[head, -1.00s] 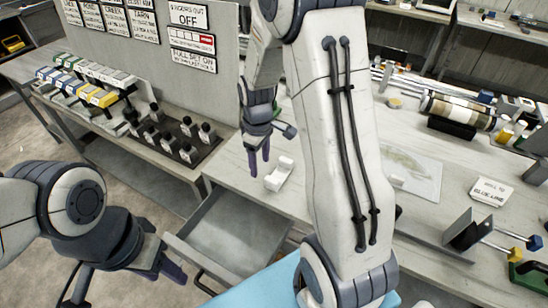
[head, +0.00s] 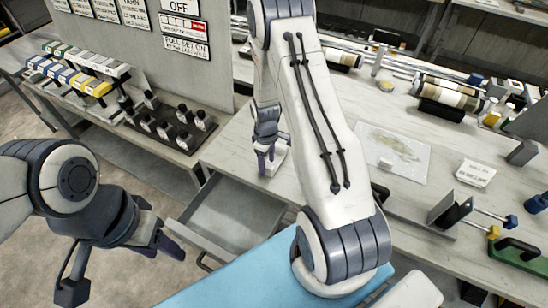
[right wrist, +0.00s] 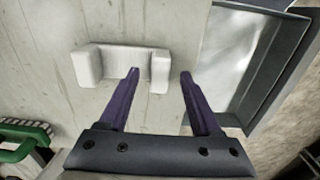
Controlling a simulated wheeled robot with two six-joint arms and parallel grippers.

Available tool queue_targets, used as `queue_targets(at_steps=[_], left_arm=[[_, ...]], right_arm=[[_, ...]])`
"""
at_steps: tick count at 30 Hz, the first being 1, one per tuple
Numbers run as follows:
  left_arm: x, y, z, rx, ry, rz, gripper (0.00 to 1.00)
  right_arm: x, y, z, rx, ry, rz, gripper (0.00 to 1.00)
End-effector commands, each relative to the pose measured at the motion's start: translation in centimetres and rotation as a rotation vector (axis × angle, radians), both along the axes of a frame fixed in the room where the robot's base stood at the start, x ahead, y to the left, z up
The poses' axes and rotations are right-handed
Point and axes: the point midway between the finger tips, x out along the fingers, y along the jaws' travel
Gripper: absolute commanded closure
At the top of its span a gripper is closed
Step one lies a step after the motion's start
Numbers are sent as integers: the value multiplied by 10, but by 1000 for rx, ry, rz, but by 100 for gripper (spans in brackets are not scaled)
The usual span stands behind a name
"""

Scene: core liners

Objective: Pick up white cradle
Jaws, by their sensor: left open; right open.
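The white cradle (head: 277,158) sits on the workbench near its front edge in the head view, partly hidden by my right gripper (head: 266,158). In the right wrist view the cradle (right wrist: 120,60) shows as a flat piece with a raised block at each end. My right gripper (right wrist: 159,76) is open and empty. Its two purple fingers appear on either side of the cradle's right end block; contact cannot be told. My left gripper (head: 160,250) is open and empty, low at the left, away from the bench.
An open grey drawer (head: 235,215) sticks out below the bench edge near the cradle. A black rack with several dark knobs (head: 175,130) stands to the left. A clear sheet (head: 393,152) and a small white sign (head: 474,173) lie to the right.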

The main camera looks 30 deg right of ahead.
Motion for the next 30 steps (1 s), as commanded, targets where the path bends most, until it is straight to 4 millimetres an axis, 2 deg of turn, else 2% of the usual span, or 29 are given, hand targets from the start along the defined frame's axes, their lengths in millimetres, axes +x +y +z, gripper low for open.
queue_targets(at_steps=[3, 10, 14, 15, 26, 30], left_arm=[[0, 0, 3, 0, 0, -1, 50], [0, 0, 2, 0, 0, -1, 50], [0, 0, 2, 0, 0, -1, 50], [0, 0, 2, 0, 0, -1, 50], [0, 0, 1, 0, 0, -1, 50], [0, 0, -2, 0, 0, 0, 50]], right_arm=[[0, 0, -7, 0, 0, 0, 35], [0, 0, -8, 0, -1, 0, 35], [0, 0, -8, 0, -1, 0, 85], [0, 0, -8, 0, -1, 0, 100], [0, 0, -7, -1, -3, 0, 100], [1, 0, 0, -1, -4, 0, 100]])
